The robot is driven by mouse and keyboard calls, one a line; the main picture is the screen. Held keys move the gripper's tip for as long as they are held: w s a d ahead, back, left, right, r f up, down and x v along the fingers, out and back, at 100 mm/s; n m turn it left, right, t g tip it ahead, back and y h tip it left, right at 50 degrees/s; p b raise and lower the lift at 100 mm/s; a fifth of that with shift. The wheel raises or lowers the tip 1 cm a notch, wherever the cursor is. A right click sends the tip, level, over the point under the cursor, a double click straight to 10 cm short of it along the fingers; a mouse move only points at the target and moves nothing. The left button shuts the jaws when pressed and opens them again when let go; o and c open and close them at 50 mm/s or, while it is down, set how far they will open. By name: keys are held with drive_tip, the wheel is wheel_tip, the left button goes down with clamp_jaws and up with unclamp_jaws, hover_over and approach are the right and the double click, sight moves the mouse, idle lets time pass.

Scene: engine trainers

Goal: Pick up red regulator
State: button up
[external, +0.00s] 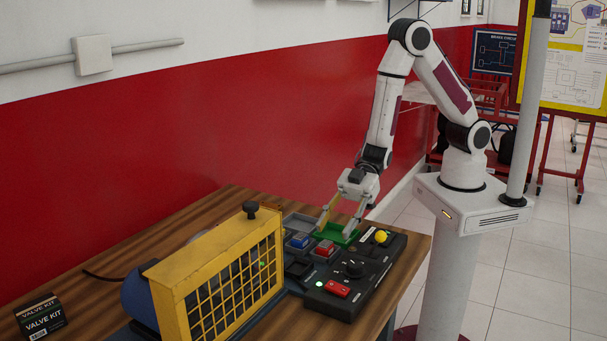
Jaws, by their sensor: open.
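A small red block (325,248), which looks like the red regulator, sits on the dark panel on the bench. A similar blue block (300,240) is just to its left. My gripper (334,234) points down with its two fingers spread, just behind the red block and over a green tray (338,232). Nothing shows between the fingers. I cannot tell from this view how high the fingertips are above the tray.
A yellow caged unit (217,282) stands left of the panel. The panel (390,262) carries a yellow knob (381,236), a black knob (355,268) and a red switch (337,288). A valve kit box (40,316) is at far left. The red wall runs behind the wooden bench.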

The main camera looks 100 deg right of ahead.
sight(324, 245)
drive_tip(key=shift+x, duration=2.55)
drive_tip(key=shift+f, duration=0.2)
clamp_jaws()
